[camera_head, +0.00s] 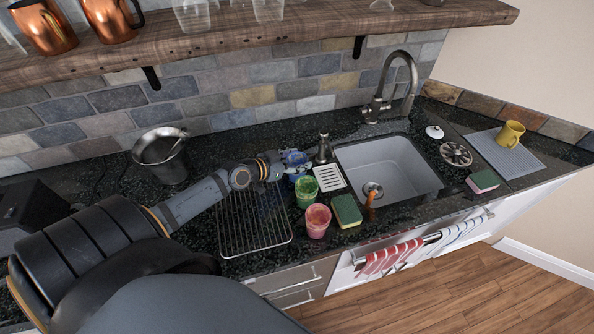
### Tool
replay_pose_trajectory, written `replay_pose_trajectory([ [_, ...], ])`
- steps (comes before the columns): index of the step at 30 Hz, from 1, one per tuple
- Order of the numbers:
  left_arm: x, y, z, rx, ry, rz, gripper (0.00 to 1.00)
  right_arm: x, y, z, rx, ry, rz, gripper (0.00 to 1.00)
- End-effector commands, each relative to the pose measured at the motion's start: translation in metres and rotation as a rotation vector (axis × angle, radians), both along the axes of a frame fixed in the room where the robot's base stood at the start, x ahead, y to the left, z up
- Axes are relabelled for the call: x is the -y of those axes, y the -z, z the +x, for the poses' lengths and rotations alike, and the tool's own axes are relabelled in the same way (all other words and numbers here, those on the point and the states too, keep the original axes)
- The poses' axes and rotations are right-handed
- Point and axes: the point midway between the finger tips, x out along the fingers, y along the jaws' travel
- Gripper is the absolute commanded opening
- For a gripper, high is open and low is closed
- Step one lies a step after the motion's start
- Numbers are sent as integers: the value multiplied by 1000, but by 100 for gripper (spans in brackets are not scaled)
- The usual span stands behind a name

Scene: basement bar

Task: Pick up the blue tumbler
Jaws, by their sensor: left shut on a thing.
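The blue tumbler (297,177) stands on the dark counter behind the green tumbler (306,191), partly hidden by it and by my gripper. My left gripper (295,163) reaches in from the left over the wire rack and is shut on the blue tumbler near its top. Whether the tumbler's base touches the counter cannot be seen. My right gripper is out of view.
A pink tumbler (317,221) and a green-yellow sponge (346,211) are in front. A soap bottle (323,150), white drainer dish (329,178) and sink (404,183) are close by. A metal bucket (162,155) stands left.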

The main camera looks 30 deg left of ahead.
Motion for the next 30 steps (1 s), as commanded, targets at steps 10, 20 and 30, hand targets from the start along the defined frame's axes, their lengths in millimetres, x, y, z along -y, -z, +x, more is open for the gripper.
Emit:
replay_pose_trajectory([
  [10, 0, 0, 0, 0, 0, 0, 0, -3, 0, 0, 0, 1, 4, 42],
  [20, 0, -39, 0, 2, 5, 6, 0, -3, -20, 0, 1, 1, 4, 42],
  [30, 0, -99, 0, 1, 1, 2, 0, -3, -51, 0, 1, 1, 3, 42],
])
